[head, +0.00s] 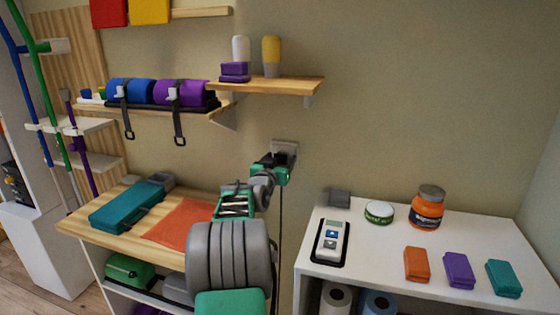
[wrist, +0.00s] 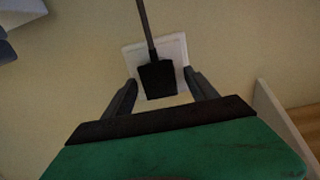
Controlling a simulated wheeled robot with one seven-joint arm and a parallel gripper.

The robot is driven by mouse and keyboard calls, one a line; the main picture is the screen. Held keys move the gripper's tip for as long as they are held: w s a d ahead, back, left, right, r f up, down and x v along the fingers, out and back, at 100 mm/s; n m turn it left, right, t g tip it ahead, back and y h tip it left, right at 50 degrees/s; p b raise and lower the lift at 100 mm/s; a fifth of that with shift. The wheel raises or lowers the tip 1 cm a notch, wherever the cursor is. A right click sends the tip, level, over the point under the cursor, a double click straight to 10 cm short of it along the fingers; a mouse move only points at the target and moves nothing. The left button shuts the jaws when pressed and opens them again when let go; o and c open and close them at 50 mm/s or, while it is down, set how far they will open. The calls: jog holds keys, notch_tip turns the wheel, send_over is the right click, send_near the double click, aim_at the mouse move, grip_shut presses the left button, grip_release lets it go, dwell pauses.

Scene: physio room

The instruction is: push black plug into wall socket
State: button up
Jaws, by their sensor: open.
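The wall socket (wrist: 180,48) is a pale square plate on the wall in the wrist view. In the head view the socket (head: 285,146) shows just above my gripper, mostly hidden by it. The black plug (wrist: 158,80) is in front of the socket plate, with its cord running up in the wrist view. I cannot tell whether it is fully seated. My gripper (wrist: 160,92) is open, with one finger on each side of the plug and gaps between. In the head view my gripper (head: 282,160) is close to the wall, and the dark cord (head: 280,215) hangs below it.
A wooden-topped table (head: 85,222) with a teal case (head: 127,207) stands left. A white table (head: 375,257) with a remote-like device (head: 331,240), an orange jar (head: 427,208) and coloured blocks stands right. A wooden shelf (head: 290,84) juts out above the socket. The wall right of the socket is clear.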

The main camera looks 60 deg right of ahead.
jog(key=s+a, duration=0.1)
jog(key=a, duration=0.6)
jog(key=shift+a, duration=0.35)
jog(key=shift+s, duration=0.1)
